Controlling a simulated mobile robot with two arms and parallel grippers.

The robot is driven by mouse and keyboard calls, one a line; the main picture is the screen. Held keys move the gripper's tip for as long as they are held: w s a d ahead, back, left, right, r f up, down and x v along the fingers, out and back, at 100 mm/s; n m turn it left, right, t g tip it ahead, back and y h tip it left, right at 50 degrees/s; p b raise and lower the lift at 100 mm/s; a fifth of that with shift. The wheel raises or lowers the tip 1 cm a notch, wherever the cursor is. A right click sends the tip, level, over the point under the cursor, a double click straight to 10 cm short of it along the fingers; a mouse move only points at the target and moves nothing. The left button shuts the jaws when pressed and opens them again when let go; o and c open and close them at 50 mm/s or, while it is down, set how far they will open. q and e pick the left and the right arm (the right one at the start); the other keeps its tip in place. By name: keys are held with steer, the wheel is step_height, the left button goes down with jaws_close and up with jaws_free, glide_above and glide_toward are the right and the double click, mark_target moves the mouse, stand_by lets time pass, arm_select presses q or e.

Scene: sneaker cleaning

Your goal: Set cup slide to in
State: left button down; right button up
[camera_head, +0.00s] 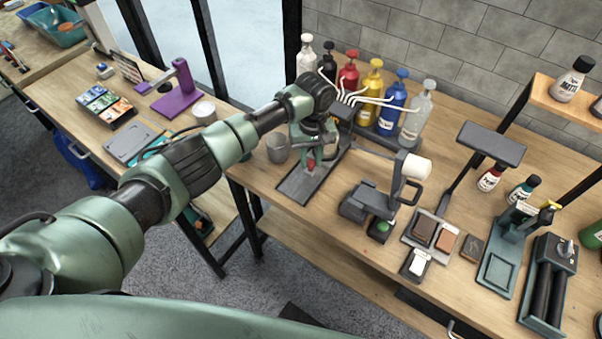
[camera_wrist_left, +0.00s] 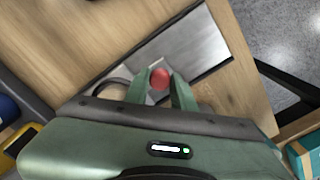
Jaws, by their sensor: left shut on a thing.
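The cup slide (camera_head: 296,186) is a dark flat plate that sticks out in front of the row of pump bottles. Its bare metal face also shows in the wrist view (camera_wrist_left: 196,48). A red knob (camera_head: 311,163) stands on the slide, also in the wrist view (camera_wrist_left: 160,77). My left gripper (camera_head: 312,158) points down over the slide, with its green fingers on either side of the red knob, shut on it. A grey cup (camera_head: 277,148) is at the left of the slide. My right gripper is in neither view.
Pump bottles (camera_head: 386,108) with white spouts stand behind the slide. A dark device with a white roller (camera_head: 415,168) stands to the right, near brushes and blocks. A purple stand (camera_head: 180,92) is on the left table. Bare wood (camera_head: 300,222) lies in front of the slide.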

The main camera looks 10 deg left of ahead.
arm_select(q)
steer(key=shift+w+d+f, duration=0.1)
steer(key=shift+w+d, duration=0.1)
steer(key=shift+w, duration=0.4)
steer(key=shift+w+d, duration=0.2)
steer(key=shift+w, duration=0.4)
steer(key=shift+s+a, duration=0.15)
steer(key=shift+s, duration=0.2)
steer(key=c, duration=1.2)
jaws_free()
steer(key=shift+r, duration=0.2)
steer(key=shift+c, duration=0.2)
steer(key=shift+o, duration=0.4)
steer(key=shift+f, duration=0.1)
step_height(320, 180, up, 8)
steer(key=b, duration=0.1)
steer(key=shift+f, duration=0.1)
steer(key=shift+c, duration=0.4)
